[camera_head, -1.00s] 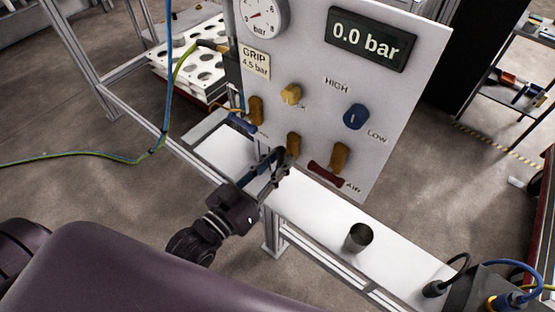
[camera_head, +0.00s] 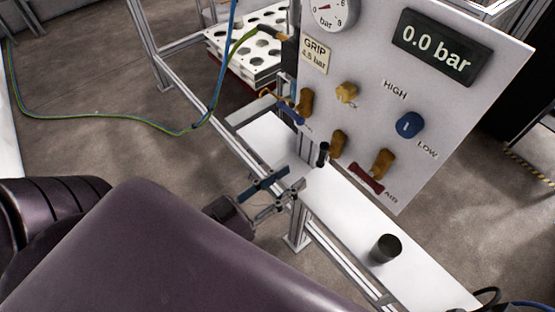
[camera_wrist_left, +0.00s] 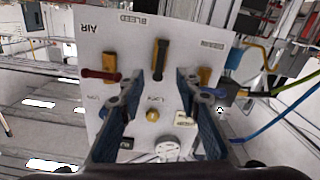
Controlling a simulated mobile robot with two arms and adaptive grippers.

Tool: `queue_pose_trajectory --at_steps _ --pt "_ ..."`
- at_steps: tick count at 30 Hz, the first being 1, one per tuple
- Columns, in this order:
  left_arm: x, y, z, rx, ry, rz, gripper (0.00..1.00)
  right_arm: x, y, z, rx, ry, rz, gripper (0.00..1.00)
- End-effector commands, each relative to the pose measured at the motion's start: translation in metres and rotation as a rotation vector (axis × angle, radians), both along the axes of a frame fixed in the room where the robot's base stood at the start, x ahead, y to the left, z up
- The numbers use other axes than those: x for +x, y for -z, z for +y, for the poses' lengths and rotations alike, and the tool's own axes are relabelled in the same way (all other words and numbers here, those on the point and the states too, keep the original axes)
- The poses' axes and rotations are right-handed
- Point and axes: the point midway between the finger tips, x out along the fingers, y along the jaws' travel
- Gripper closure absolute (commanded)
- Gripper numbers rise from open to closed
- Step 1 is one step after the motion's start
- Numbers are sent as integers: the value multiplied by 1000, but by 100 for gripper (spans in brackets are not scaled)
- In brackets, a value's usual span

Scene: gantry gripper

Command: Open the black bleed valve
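The black bleed valve handle (camera_head: 323,154) stands upright in front of its brass body (camera_head: 339,144), low on the white panel (camera_head: 462,112). In the left wrist view, which shows the panel upside down, the black handle (camera_wrist_left: 158,68) lies in line with the brass body under the BLEED label. My left gripper (camera_head: 294,186) is open and empty, below and left of the handle and apart from it. In the left wrist view its fingers (camera_wrist_left: 160,84) are spread either side of the handle's line. My right gripper is not in view.
A red handle (camera_head: 366,179) on the AIR valve sits to the right, and a blue handle (camera_head: 289,116) to the left. A blue knob (camera_head: 410,125) and brass knob (camera_head: 346,92) are above. The display (camera_head: 436,46) reads 0.0 bar. A dark cup (camera_head: 386,248) stands on the white ledge.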

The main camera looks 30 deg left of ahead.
Motion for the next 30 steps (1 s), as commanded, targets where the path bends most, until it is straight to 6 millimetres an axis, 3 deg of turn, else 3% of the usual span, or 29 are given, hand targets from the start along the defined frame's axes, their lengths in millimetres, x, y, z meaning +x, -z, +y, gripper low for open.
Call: queue_pose_trajectory --at_steps 7,25,28,30 --pt "-21 1 7 1 0 2 69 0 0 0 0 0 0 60" --pt "-22 1 8 0 0 1 69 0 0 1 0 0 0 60" --pt "-21 13 11 11 -6 17 69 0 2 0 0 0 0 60" --pt "-20 37 15 33 -17 49 69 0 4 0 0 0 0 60"
